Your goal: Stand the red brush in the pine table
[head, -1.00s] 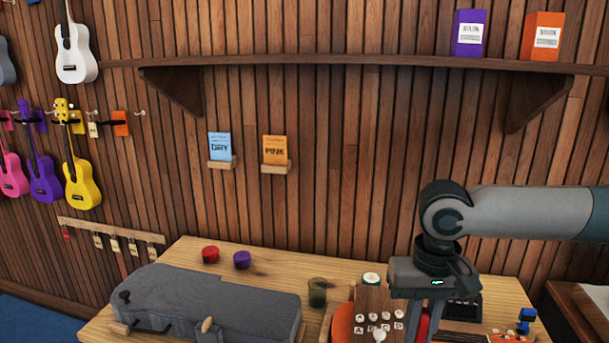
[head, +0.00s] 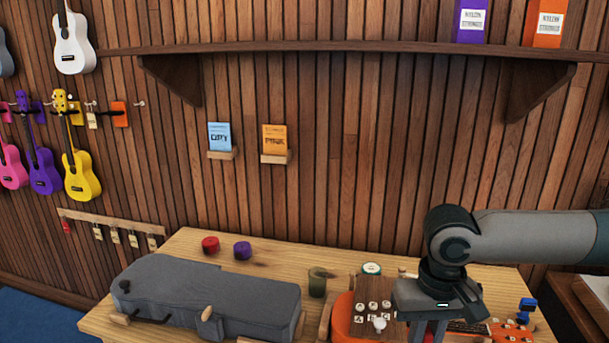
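The pine table (head: 272,262) stands against the slatted wall. My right gripper (head: 432,332) comes in from the right and points down over the table's right part, by an orange ukulele (head: 342,316). Its fingertips are cut off by the bottom edge of the picture. A red piece (head: 419,330) shows beside its fingers. It may be the red brush or part of the gripper; I cannot tell which, nor whether the fingers are shut on it. My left gripper is out of view.
A grey ukulele case (head: 215,290) fills the table's left front. A red pot (head: 210,245), a purple pot (head: 242,250) and a dark green cup (head: 317,282) stand behind it. A round tin (head: 371,269) and blue item (head: 525,310) are at the right.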

